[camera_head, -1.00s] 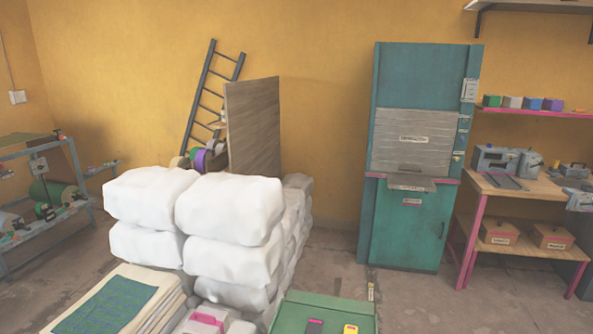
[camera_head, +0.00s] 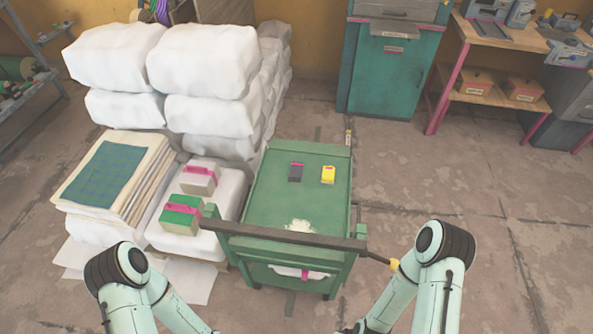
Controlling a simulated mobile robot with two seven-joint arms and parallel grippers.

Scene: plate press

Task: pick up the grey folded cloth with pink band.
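A light grey-beige folded cloth with a pink band (camera_head: 201,180) lies on a white wrapped bale left of the green cart. A green folded cloth with a pink band (camera_head: 180,216) lies just in front of it on the same bale. A small dark grey block with a pink strip (camera_head: 295,173) sits on the cart's top; I cannot tell whether it is cloth. Both my arms show at the bottom of the head view, bent, with their forearms running out of the lower edge. Neither gripper is in view.
The green cart (camera_head: 264,210) stands ahead, with a handle bar across its front and a yellow block (camera_head: 328,175) on top. Stacked white bales (camera_head: 203,58) rise behind left. A layered cloth stack (camera_head: 70,187) is at left. The floor at right is clear.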

